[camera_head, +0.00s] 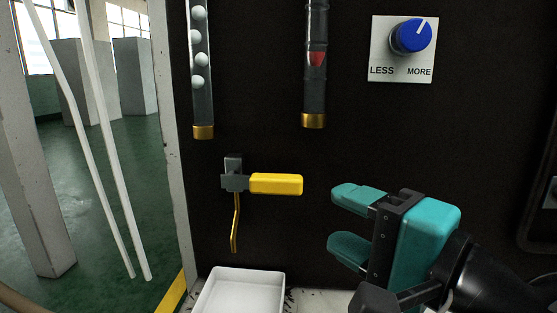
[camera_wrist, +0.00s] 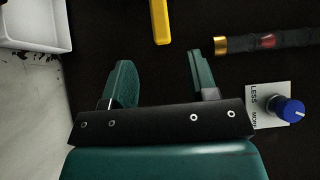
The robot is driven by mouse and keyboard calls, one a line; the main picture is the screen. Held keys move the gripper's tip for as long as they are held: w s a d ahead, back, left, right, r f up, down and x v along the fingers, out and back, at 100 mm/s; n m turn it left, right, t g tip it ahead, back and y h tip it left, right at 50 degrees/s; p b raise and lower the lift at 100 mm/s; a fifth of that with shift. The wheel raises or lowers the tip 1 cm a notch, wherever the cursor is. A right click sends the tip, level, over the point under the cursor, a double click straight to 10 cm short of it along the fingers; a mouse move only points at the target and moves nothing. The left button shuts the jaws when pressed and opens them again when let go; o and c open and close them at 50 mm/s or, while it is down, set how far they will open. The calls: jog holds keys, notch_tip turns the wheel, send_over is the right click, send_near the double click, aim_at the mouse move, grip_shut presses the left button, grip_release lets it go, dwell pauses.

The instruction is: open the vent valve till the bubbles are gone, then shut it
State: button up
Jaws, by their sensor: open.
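The vent valve has a yellow lever handle (camera_head: 275,184) that lies level, pointing right from a grey valve body (camera_head: 235,178). A thin brass pipe (camera_head: 235,225) runs down from the body. The handle's end also shows at the top of the wrist view (camera_wrist: 160,22). Above the valve, a clear tube (camera_head: 203,100) with a brass end holds several white bubbles (camera_head: 198,56). My teal gripper (camera_head: 343,222) is open and empty, right of the handle's end and a little lower, apart from it. In the wrist view my two fingers (camera_wrist: 160,80) are spread with nothing between them.
A white tray (camera_head: 240,273) stands below the pipe. A second tube (camera_head: 314,90) with a red float hangs right of the bubble tube. A blue knob (camera_head: 411,36) on a LESS/MORE plate is at upper right. The dark panel between handle and gripper is clear.

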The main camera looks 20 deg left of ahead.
aim_at(287, 189)
jog(key=p+x, duration=0.2)
jog(key=x, duration=0.2)
jog(key=p+x, duration=0.3)
jog(key=x, duration=0.1)
jog(key=p+x, duration=0.2)
jog(key=x, duration=0.2)
jog(key=shift+w+a+p, duration=0.15)
jog(key=shift+w+p, duration=0.25)
jog(key=shift+w, duration=0.1)
grip_shut()
